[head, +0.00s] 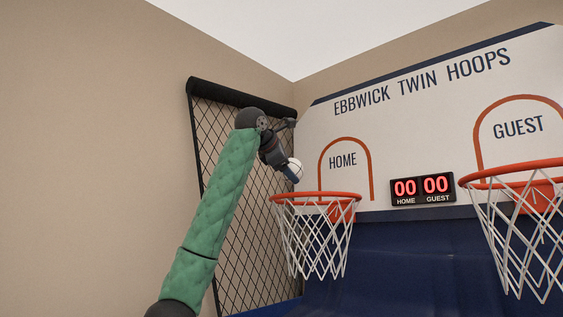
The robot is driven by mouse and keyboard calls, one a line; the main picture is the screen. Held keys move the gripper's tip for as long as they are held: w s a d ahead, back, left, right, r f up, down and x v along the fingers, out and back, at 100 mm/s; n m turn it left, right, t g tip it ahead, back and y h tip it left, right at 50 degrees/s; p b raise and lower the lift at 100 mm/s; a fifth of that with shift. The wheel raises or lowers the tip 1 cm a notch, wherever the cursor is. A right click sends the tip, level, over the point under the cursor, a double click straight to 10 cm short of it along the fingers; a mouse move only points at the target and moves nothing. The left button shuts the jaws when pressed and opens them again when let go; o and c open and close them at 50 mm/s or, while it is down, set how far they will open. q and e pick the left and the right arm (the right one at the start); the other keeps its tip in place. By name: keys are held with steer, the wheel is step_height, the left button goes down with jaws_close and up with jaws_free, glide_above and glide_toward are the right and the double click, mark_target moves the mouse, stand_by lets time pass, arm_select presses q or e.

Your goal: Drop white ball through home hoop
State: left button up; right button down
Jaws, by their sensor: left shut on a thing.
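The home hoop has a white net that hangs open below the rim, under the HOME label on the white backboard (410,130). My right gripper is not in view.
The guest hoop (520,168) hangs at the right edge with its own net. A scoreboard (422,190) between the hoops reads 00 and 00. A black side netting (235,240) stands behind my left arm. A dark blue ramp (410,265) lies below the hoops.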

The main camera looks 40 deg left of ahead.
arm_select(q)
steer(key=w+p, duration=0.1)
steer(key=w, duration=0.1)
steer(key=w+p, duration=0.1)
steer(key=w, duration=0.1)
steer(key=shift+w+a+f, duration=0.1)
steer(key=shift+w+f, duration=0.1)
steer(key=shift+w, duration=0.15)
steer(key=w, duration=0.1)
steer(key=w+p, duration=0.1)
steer(key=shift+w+d+f, duration=0.2)
steer(key=shift+w, duration=0.15)
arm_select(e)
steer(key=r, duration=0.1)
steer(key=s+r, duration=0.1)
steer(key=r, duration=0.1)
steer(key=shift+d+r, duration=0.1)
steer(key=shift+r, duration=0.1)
arm_select(q)
steer(key=o, duration=1.1)
steer(key=shift+c, duration=0.2)
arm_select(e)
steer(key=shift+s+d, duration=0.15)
arm_select(q)
steer(key=shift+s, duration=0.1)
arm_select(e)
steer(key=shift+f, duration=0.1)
